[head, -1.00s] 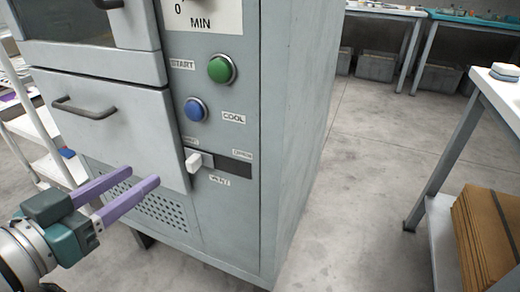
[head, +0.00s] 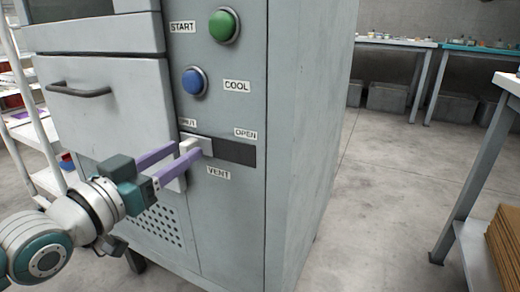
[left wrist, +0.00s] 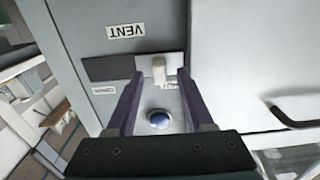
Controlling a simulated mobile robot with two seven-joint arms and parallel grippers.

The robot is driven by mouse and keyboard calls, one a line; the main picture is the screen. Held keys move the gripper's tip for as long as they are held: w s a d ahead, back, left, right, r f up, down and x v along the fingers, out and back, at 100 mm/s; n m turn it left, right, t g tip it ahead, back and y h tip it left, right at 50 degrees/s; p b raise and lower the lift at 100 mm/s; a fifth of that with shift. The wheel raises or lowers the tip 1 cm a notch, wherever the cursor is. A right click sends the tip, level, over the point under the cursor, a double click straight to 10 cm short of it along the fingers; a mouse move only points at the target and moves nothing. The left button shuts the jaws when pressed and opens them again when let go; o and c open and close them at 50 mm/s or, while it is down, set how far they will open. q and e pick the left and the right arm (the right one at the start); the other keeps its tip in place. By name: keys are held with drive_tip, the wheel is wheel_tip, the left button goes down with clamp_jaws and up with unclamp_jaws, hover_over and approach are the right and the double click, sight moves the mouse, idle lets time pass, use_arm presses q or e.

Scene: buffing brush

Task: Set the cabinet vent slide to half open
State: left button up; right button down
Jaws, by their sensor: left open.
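The vent slide's white knob (head: 187,147) sits at the left, SHUT end of its dark slot (head: 235,153), above the VENT label (head: 219,172) on the grey cabinet. The OPEN label (head: 246,134) is at the slot's right end. My left gripper (head: 190,152) is open, with its purple fingers on either side of the knob in the head view. In the left wrist view the knob (left wrist: 159,70) shows upside down between the fingertips (left wrist: 160,75). I cannot tell whether either finger touches it. My right gripper is not in view.
A green START button (head: 223,25) and a blue COOL button (head: 194,82) are above the slide. A drawer with a dark handle (head: 79,91) is to the left. Open floor (head: 365,200) lies right of the cabinet, before a workbench (head: 462,185).

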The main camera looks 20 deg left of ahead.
use_arm(q)
drive_tip(key=shift+w, duration=0.6)
clamp_jaws()
drive_tip(key=shift+d, duration=0.1)
idle(1.0)
